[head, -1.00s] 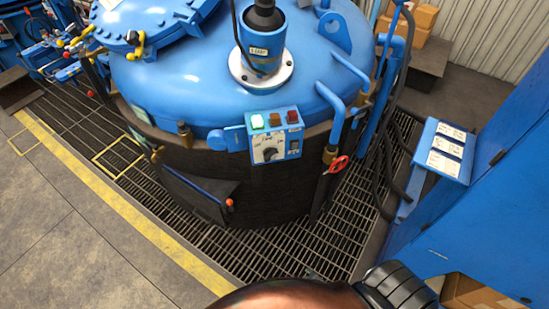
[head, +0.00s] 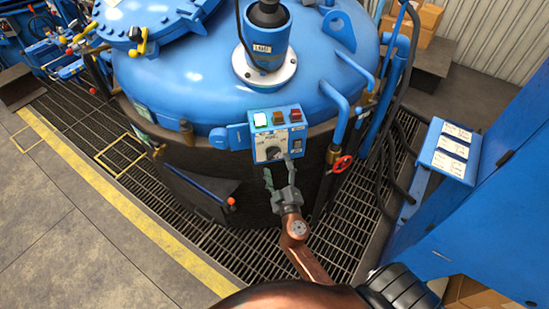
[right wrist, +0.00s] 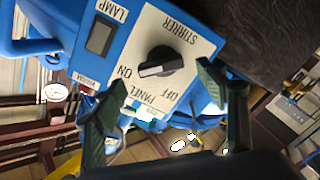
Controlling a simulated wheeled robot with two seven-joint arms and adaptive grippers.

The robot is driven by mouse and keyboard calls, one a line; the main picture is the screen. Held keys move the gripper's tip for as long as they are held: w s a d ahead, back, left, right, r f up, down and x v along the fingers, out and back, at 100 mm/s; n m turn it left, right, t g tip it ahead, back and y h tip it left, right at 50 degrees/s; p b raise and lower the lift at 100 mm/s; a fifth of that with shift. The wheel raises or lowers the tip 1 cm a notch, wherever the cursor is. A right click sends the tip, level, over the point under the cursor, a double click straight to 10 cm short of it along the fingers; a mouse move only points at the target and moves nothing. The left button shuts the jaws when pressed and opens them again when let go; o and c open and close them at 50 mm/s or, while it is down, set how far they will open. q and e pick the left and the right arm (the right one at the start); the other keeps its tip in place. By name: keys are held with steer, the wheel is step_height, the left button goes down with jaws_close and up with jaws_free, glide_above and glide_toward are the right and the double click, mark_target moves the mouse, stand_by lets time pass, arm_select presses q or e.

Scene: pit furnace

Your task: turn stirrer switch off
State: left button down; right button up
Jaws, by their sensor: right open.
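The stirrer switch is a black rotary knob (right wrist: 162,64) on a white plate marked STIRRER, ON and OFF. Its pale-marked end points towards ON in the right wrist view. The plate is on a blue control box (head: 257,139) on the furnace front, where the knob also shows in the head view (head: 272,153). My right gripper (head: 278,172) is open in front of the box's lower part. In the right wrist view, its dark green fingers (right wrist: 160,78) stand apart on either side of the knob, with nothing between them. My left gripper is out of view.
The box top carries a bright greenish-white lamp (head: 260,119), an amber one (head: 278,118) and a red one (head: 295,115). A rocker marked LAMP (right wrist: 100,37) sits beside the knob. A red valve wheel (head: 342,164) and blue pipes stand to the right.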

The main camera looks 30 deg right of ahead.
mark_target(274, 157)
steer(key=shift+x, duration=2.25)
steer(key=shift+a+f, duration=0.1)
steer(key=c, duration=1.2)
